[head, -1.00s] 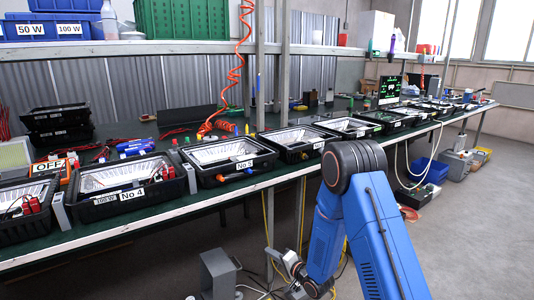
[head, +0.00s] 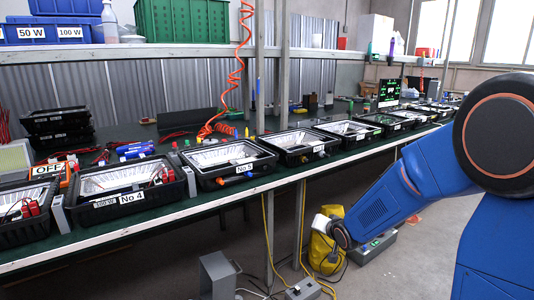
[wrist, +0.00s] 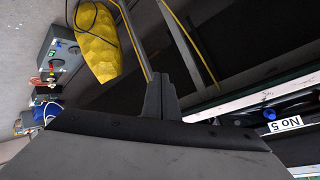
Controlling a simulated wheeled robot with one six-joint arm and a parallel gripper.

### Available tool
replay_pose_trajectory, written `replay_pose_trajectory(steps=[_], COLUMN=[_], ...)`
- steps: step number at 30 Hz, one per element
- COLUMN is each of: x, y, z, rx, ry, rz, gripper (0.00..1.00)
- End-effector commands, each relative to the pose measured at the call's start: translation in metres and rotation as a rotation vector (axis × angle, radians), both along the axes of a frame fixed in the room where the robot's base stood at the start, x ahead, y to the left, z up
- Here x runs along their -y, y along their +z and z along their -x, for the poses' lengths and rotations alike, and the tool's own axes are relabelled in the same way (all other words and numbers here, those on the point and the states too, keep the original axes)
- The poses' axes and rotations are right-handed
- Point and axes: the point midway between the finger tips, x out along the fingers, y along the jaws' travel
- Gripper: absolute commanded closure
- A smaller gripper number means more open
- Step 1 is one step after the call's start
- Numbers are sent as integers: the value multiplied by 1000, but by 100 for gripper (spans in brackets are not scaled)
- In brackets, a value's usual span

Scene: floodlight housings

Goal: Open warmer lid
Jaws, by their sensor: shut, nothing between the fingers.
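I cannot make out a warmer or its lid in either view. In the head view my arm reaches in from the right, and its wrist end is low, below the bench edge and in front of a yellow bag (head: 322,255). In the wrist view my gripper (wrist: 160,80) shows as grey fingers close together, with nothing held. The yellow bag (wrist: 97,45) lies beyond the fingers, up and to the left, apart from them.
The long bench (head: 150,225) carries several floodlight housings, among them No 5 (head: 225,161) and No 4 (head: 125,190). A grey box (head: 372,247) stands on the floor beside the yellow bag. A grey metal stand (head: 218,275) is below the bench. Floor at lower centre is partly clear.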

Motion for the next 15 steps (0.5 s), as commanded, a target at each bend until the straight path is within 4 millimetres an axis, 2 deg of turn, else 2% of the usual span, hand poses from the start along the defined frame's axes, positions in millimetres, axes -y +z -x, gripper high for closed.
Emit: replay_pose_trajectory(steps=[1,6,15], x=[8,34,72], y=[11,36,72], z=[9,45,122], rx=[-5,-53,-154], ry=[-6,-17,-15], rz=[25,119,253], gripper=[100,100,100])
